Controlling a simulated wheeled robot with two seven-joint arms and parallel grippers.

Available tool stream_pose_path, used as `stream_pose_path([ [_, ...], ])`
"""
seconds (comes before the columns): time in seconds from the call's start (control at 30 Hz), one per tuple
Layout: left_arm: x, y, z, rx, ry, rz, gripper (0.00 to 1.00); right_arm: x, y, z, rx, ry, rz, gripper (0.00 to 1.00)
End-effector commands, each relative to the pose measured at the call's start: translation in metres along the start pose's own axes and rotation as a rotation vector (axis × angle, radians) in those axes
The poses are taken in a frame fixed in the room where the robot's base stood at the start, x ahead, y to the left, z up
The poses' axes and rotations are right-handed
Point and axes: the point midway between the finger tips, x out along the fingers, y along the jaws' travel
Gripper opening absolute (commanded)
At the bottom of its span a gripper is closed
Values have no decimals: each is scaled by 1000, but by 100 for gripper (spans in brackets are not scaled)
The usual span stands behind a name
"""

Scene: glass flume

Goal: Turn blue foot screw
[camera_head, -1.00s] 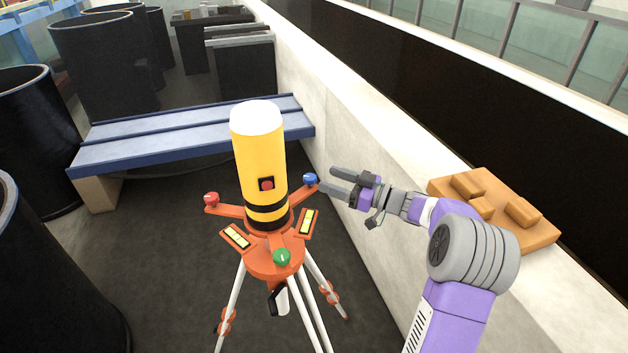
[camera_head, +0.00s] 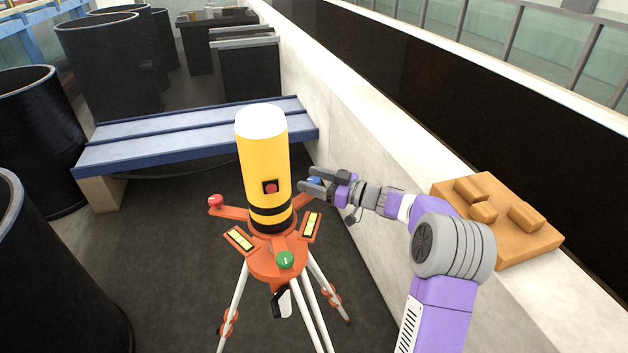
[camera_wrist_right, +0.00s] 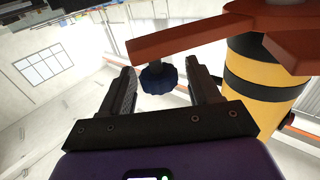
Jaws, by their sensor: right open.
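The blue foot screw (camera_head: 314,181) sits at the end of an orange arm on the right side of the yellow instrument (camera_head: 263,165). My right gripper (camera_head: 306,182) is open, with its fingers on either side of the blue screw in the head view. In the right wrist view, the blue scalloped knob (camera_wrist_right: 158,78) shows between the two open fingers, below the orange arm (camera_wrist_right: 195,38). I cannot tell whether a finger touches it. The red foot screw (camera_head: 215,201) is on the left arm and the green one (camera_head: 285,260) is at the front. My left gripper is not in view.
The instrument stands on a white-legged tripod (camera_head: 316,305) on the dark floor. A pale wall (camera_head: 380,130) runs close on the right, with an orange block tray (camera_head: 540,240) on its ledge. A blue bench (camera_head: 170,145) stands behind; black cylinders (camera_head: 105,65) stand left.

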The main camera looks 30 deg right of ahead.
Motion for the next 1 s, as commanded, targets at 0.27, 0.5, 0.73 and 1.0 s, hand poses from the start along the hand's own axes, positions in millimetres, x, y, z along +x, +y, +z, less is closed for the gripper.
stream_pose_path([
  [0.27,0,0,0,0,0,0,63,0,0,0,0,0,0,23],
  [0.5,1,0,0,0,0,0,63,0,0,0,0,0,7,11],
  [0.73,8,-3,0,0,0,0,63,0,-1,0,-1,1,77,11],
  [1.0,31,-12,-1,0,0,0,63,0,-2,2,-1,3,260,11],
])
